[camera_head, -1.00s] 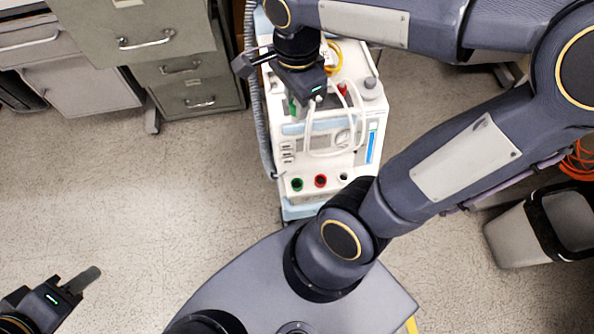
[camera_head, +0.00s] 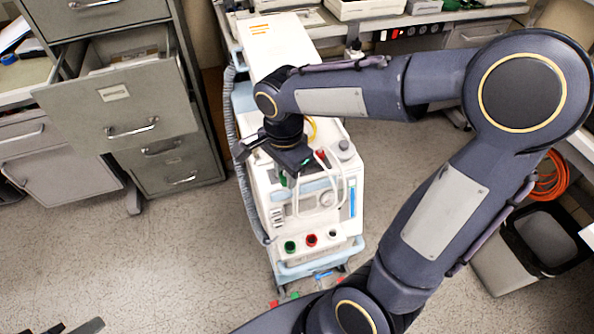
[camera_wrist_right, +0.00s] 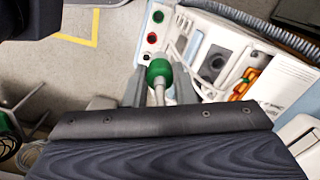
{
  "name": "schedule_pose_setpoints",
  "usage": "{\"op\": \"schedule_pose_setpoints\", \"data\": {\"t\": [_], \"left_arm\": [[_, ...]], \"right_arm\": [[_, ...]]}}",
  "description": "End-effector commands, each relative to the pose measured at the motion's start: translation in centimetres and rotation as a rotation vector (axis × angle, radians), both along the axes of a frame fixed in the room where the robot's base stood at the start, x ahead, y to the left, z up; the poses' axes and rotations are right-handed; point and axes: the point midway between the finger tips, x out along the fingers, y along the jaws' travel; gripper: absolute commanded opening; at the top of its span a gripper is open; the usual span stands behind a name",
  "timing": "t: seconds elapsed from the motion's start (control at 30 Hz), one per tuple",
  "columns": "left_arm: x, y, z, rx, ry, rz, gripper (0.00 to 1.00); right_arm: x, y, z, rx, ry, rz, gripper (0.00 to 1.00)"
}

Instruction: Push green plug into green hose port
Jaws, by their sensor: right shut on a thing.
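The white pump machine (camera_head: 318,222) stands on the floor in the middle of the head view. On its front ledge are a green hose port (camera_head: 290,246), a red port (camera_head: 311,240) and a dark-centred port (camera_head: 333,234). My right gripper (camera_head: 288,168) is above the machine's top, behind the ports. In the right wrist view its fingers are shut on the green plug (camera_wrist_right: 158,72), which has a pale hose. The plug is apart from the green port (camera_wrist_right: 158,16). My left gripper (camera_head: 88,326) shows only a tip at the bottom left; its jaws are cut off.
A grey corrugated hose (camera_head: 240,165) runs down the machine's left side. White hoses (camera_head: 343,185) loop over its front. Filing cabinets (camera_head: 125,110) with an open drawer stand at the left. A bin (camera_head: 535,240) is at the right. The floor left of the machine is clear.

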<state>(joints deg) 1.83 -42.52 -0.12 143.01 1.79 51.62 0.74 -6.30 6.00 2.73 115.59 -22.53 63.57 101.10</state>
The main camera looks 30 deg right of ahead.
Motion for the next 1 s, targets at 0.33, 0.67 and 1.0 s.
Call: {"op": "schedule_pose_setpoints", "data": {"t": [0.33, 0.67, 1.0], "left_arm": [[0.0, 0.0, -3.1, 0.000, 0.000, 0.000, 0.36], [0.0, 0.0, -6.4, 0.000, 0.000, 0.000, 0.36], [0.0, 0.0, -9.8, 0.000, 0.000, 0.000, 0.36]], "right_arm": [[-0.6, 0.2, -3.6, 0.000, 0.000, 0.001, 0.00], [-0.6, 0.1, -7.5, -0.001, 0.000, 0.001, 0.00], [-0.6, 0.1, -11.6, -0.001, 0.001, 0.001, 0.00]]}}
